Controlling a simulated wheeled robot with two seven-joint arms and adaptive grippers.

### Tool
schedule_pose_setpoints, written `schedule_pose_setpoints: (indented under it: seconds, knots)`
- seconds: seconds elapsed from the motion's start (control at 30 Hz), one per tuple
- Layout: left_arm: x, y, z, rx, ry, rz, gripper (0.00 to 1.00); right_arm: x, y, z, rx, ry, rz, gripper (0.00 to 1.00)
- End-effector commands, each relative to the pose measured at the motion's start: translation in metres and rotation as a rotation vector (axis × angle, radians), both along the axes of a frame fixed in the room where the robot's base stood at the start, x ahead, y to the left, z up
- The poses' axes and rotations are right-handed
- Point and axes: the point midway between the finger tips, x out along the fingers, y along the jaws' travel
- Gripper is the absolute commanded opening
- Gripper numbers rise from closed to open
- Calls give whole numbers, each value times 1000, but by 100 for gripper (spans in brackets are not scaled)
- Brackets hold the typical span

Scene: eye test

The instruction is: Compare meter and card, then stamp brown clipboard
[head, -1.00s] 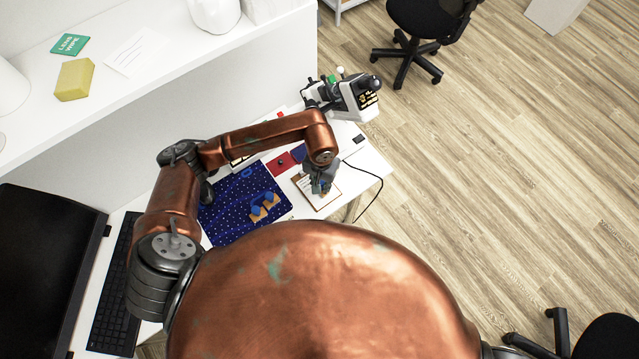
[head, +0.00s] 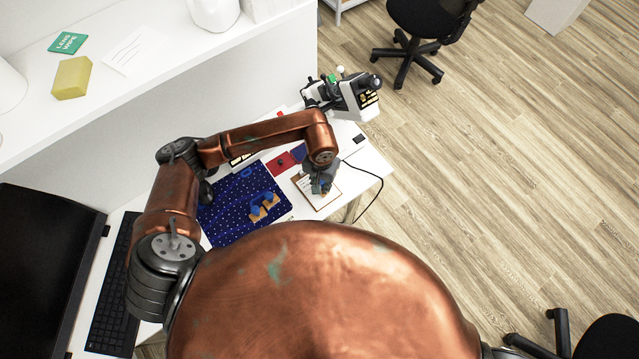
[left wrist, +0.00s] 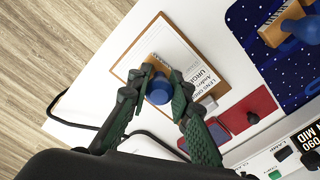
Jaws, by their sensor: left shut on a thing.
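The brown clipboard (head: 325,201) lies near the desk's right edge; its paper, headed "LENS" and "URGENT", shows in the left wrist view (left wrist: 203,72). My left gripper (head: 321,188) is shut on a stamp with a round blue knob (left wrist: 158,90) and a wooden block, over the clipboard. I cannot tell whether the stamp touches the paper. In the left wrist view, a black display (left wrist: 309,134) reads "090 MID", partly cut off. I cannot make out the card. Two more wooden stamps with blue knobs (head: 258,214) stand on the starry blue mat (head: 225,212). My right gripper is out of view.
A red pad (left wrist: 249,108) lies beside the clipboard. A white-and-black instrument (head: 350,97) stands at the desk's far end. A black cable (head: 373,203) hangs off the right edge. A keyboard (head: 108,305) and monitor (head: 35,270) are at left; the shelf holds a yellow block (head: 72,78).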

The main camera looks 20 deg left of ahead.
Motion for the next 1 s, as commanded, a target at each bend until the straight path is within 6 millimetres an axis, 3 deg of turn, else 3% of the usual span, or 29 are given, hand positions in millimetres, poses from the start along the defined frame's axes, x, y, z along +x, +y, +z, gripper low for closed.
schedule_pose_setpoints:
  seconds: [0.53, 1.0]
  knots:
    - [-2, 1, -2, 3, 6, 0, 3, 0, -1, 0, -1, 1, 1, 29]
    - [0, 1, 35, 1, 1, 0, 3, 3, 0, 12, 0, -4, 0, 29]
